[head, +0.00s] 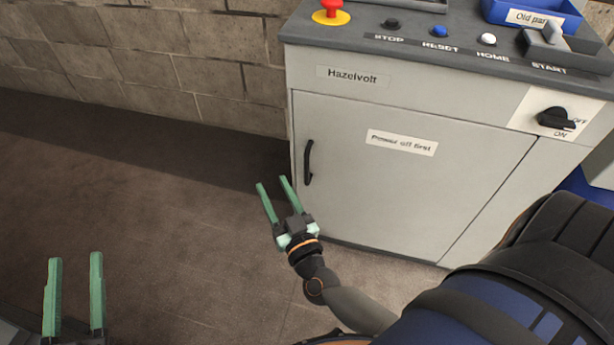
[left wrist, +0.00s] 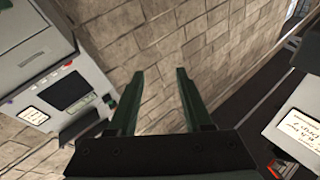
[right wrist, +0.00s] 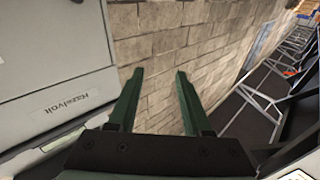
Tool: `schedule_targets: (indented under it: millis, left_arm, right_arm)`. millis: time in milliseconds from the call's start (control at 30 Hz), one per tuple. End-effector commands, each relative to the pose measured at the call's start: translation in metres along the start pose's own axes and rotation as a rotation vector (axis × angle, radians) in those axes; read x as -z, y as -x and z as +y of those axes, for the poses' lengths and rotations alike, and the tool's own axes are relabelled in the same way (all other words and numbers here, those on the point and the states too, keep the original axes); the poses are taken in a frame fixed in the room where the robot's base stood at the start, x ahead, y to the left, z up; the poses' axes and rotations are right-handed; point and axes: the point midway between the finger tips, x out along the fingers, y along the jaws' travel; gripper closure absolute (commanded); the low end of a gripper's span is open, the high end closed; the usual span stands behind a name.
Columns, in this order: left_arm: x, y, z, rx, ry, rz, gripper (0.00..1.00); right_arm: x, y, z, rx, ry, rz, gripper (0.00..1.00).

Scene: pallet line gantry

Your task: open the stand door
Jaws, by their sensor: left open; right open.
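The stand door (head: 400,185) is a light grey panel on the front of the Hazelvolt cabinet. It looks shut, flush with the frame, and bears a "Power off first" label (head: 402,142). Its black upright handle (head: 308,163) is at the door's left edge. A black rotary switch (head: 556,118) is right of the door; its bar lies roughly sideways, one end near "OFF". My right gripper (head: 273,182) is open and empty, left of and below the handle in the picture, apart from it. My left gripper (head: 75,258) is open and empty at the lower left, far from the door.
The cabinet top (head: 450,50) carries a red stop button (head: 331,12), small buttons and a blue tray (head: 530,15). A block wall (head: 150,60) runs behind. The floor (head: 150,200) left of the cabinet is clear. The left wrist view shows a machine with a dark screen (left wrist: 62,90).

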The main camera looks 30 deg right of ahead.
Motion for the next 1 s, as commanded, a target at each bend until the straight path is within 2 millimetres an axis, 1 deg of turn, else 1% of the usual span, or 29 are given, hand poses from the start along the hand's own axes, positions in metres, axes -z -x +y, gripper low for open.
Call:
schedule_targets:
  millis: [33,100,200,333,400,500,567,667,833,1000]
  left_arm:
    - [-0.004,0.006,0.006,-0.007,-0.023,0.093,0.50]
    - [0.013,0.011,0.010,-0.017,-0.051,0.207,0.50]
    - [0.035,0.021,0.016,-0.028,-0.083,0.348,0.50]
    - [0.055,0.035,0.022,-0.041,-0.112,0.475,0.50]
    - [0.062,0.040,0.024,-0.045,-0.121,0.517,0.50]
    - [0.068,0.043,0.025,-0.048,-0.126,0.548,0.50]
    - [0.067,0.045,0.026,-0.050,-0.124,0.554,0.50]
    - [0.060,0.046,0.028,-0.053,-0.115,0.551,0.50]
    - [0.038,0.051,0.034,-0.064,-0.086,0.542,0.50]
    - [0.014,0.055,0.041,-0.070,-0.095,0.529,0.50]
  right_arm:
    - [-0.030,-0.005,0.013,-0.081,0.002,0.023,0.50]
    - [-0.047,-0.010,0.030,-0.194,0.013,0.028,0.50]
    - [-0.071,-0.012,0.051,-0.334,0.032,0.003,0.50]
    - [-0.097,-0.011,0.068,-0.458,0.056,-0.053,0.50]
    - [-0.105,-0.010,0.073,-0.496,0.064,-0.079,0.50]
    - [-0.111,-0.011,0.078,-0.525,0.073,-0.100,0.50]
    - [-0.112,-0.014,0.081,-0.531,0.074,-0.104,0.50]
    - [-0.114,-0.024,0.087,-0.533,0.076,-0.103,0.50]
    - [-0.118,-0.053,0.105,-0.532,0.074,-0.099,0.50]
    - [-0.121,-0.083,0.122,-0.530,0.074,-0.100,0.50]
